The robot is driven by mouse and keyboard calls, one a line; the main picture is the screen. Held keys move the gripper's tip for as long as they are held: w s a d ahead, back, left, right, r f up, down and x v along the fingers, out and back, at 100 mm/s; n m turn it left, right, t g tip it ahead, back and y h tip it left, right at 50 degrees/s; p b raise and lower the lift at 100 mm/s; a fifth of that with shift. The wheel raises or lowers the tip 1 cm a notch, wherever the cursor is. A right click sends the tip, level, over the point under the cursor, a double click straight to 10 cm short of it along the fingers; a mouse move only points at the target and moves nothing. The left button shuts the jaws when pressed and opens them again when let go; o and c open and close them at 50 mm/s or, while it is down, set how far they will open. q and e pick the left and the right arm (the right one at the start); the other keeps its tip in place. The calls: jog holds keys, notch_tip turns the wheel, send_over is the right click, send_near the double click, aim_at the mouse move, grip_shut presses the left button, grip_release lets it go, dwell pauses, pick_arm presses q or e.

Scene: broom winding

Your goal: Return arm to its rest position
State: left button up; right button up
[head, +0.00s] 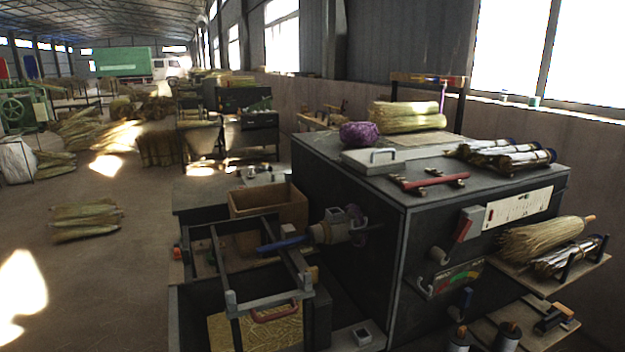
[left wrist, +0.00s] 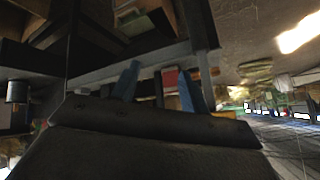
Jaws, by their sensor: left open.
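My left gripper (left wrist: 157,70) shows in the left wrist view, with two blue fingers apart and nothing held between them. A dark frame or edge lies just beyond the fingertips; I cannot tell whether they touch it. I cannot make out either gripper in the head view. The winding machine (head: 345,200) is a large dark cabinet, with a spindle (head: 335,228) and a blue handle (head: 281,244) on its left side. My right gripper is in neither view.
A dark metal frame with a red handle (head: 276,312) stands front left of the cabinet, beside a cardboard box (head: 268,205). A purple twine ball (head: 360,134) and straw bundles lie on the cabinet. A side shelf holds a broom head (head: 540,240). Open floor lies left.

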pick_arm(q)
jog(key=s+f+n+g+h, duration=0.1)
jog(key=s+f+g, duration=0.1)
jog(key=s, duration=0.4)
jog(key=s+f+g, duration=0.2)
jog(key=s+g, duration=0.1)
jog(key=s, duration=0.3)
jog(key=s+d+f+g, duration=0.1)
jog(key=d+f, duration=0.1)
jog(key=f, duration=1)
jog(key=s+d+f, duration=0.1)
jog(key=d+f, duration=0.2)
jog(key=f, duration=0.9)
jog(key=shift+s+f+g+h, duration=0.2)
jog(key=shift+s+g+h, duration=0.1)
jog(key=shift+g+h, duration=0.1)
